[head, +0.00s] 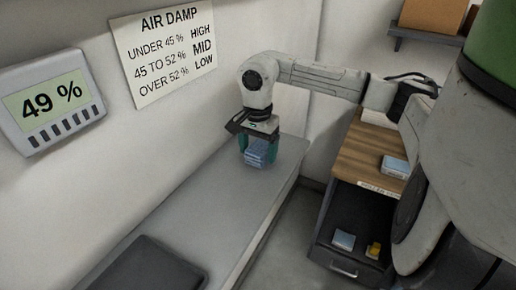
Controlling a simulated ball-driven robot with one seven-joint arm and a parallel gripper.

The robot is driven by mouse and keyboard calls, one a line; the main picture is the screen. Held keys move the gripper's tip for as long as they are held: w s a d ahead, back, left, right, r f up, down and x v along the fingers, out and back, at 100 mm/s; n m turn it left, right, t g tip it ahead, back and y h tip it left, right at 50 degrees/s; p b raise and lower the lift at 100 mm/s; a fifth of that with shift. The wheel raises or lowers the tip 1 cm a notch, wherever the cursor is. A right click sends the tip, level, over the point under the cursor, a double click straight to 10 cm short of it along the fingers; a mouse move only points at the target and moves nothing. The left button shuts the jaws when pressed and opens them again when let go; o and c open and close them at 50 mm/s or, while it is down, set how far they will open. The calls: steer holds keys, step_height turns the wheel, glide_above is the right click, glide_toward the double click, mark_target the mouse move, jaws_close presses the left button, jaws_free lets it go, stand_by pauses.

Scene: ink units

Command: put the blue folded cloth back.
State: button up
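The blue folded cloth (256,156) is a small layered block between the teal fingers of my gripper (257,151). My gripper points down over the far end of the grey bench and is shut on the cloth. I cannot tell whether the cloth's underside touches the bench top. A wall display (50,103) reads 49 %. A sign (163,50) headed AIR DAMP reads: under 45 % HIGH, 45 to 52 % MID, over 52 % LOW.
The grey bench (190,210) is mostly clear, with a dark flat pad (150,268) at its near end. A wood-topped cabinet (365,148) bears a pale blue block (394,166). Its open lower drawer (336,262) holds a blue-white block (344,239) and a yellow item (373,250). A wall shelf (425,35) bears a brown box.

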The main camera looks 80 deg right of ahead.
mark_target(258, 147)
steer(key=shift+o, duration=0.5)
step_height(258, 147, up, 12)
steer(key=b, duration=0.3)
